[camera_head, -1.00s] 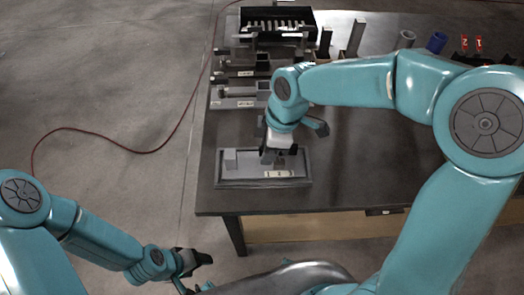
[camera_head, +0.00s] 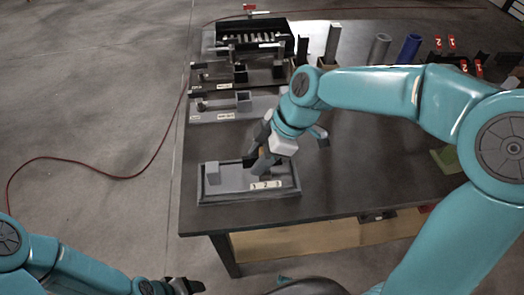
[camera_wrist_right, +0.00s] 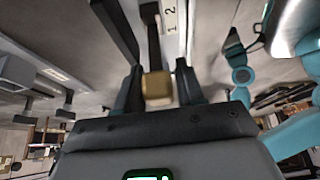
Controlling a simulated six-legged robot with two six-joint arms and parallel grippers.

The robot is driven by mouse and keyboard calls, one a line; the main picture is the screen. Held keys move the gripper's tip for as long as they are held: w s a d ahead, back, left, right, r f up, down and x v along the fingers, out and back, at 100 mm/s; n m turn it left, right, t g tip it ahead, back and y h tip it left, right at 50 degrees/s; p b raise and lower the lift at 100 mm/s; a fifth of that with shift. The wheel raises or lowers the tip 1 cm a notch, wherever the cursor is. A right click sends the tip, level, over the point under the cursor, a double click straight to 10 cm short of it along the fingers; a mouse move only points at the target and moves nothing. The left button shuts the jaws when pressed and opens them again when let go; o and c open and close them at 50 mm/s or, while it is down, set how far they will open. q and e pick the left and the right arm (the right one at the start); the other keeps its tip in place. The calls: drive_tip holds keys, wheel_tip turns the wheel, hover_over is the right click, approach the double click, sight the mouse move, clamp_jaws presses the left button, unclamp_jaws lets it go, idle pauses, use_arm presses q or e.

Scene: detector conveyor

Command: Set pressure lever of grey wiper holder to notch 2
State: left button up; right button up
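The grey wiper holder (camera_head: 234,174) sits in a shallow tray near the table's front left corner, with a white strip of notch numbers (camera_head: 266,185) along its front side. My right gripper (camera_head: 263,162) is down at the holder, above the strip. In the right wrist view, the dark pressure lever's tan knob (camera_wrist_right: 157,88) sits between my right fingers, which appear to be shut on it. The numbers 1 and 2 (camera_wrist_right: 170,18) show beside the lever; the 3 is out of that view. My left gripper (camera_head: 186,287) is low, away from the table, partly cut off.
More holders on dark and grey bases (camera_head: 232,104) stand behind on the left, with a black slotted box (camera_head: 252,42) beyond. A grey tube (camera_head: 378,48), a blue tube (camera_head: 410,48) and red numbered items (camera_head: 451,43) stand at the back.

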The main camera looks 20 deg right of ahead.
drive_tip(key=p+v, duration=0.1)
drive_tip(key=v, duration=1.5)
drive_tip(key=shift+s+d+r, duration=0.1)
drive_tip(key=shift+r, duration=0.05)
